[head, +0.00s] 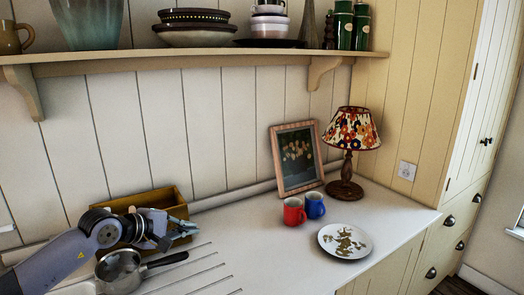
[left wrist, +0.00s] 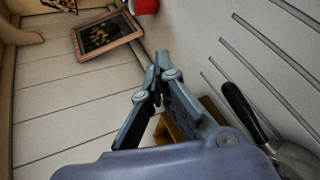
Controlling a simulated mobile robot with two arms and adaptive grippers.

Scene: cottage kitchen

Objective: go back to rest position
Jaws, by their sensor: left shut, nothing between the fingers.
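My left gripper (head: 180,228) is over the left part of the white counter, in front of a wooden box (head: 122,202). In the left wrist view, the left gripper (left wrist: 157,72) has its fingertips together with nothing between them. The wooden box (left wrist: 208,110) shows partly behind its fingers. My left arm comes in from the lower left of the head view, just above a metal saucepan (head: 122,270). My right gripper is in neither view.
A red mug (head: 293,212), a blue mug (head: 315,205), a patterned plate (head: 345,241), a lamp (head: 352,140) and a picture frame (head: 297,158) stand on the right of the counter (head: 270,260). A shelf (head: 200,55) with dishes runs above. The counter's middle is clear.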

